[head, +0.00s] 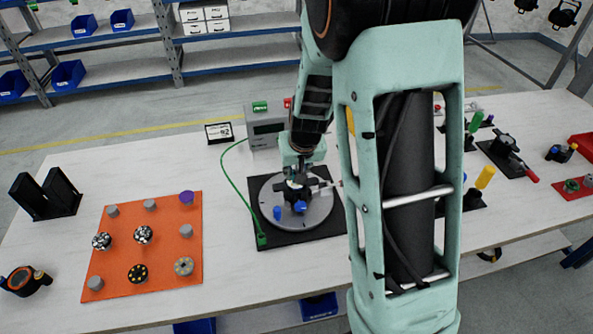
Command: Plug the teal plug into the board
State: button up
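I cannot pick out a teal plug for certain in the head view; my gripper and arm cover part of the scene. My gripper (299,192) points down over a grey round disc (318,215) on a black square base. Its fingers are small and dark here, so whether they are open or shut cannot be told. A blue piece (300,207) is at the fingertips, and another blue piece (277,213) stands on the disc to the left. An orange board (160,250) lies to the left, carrying grey caps, a purple cap (186,197) and several round multi-hole connectors.
A grey box (266,127) with green and red parts stands behind the disc, with a green cable (234,185) running to the black base. A black holder (45,195) stands far left. Tools and fixtures fill the right side. Bare table lies between board and base.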

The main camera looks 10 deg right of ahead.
jog(key=o, duration=0.5)
jog(key=shift+o, duration=0.2)
jog(key=v, duration=1.2)
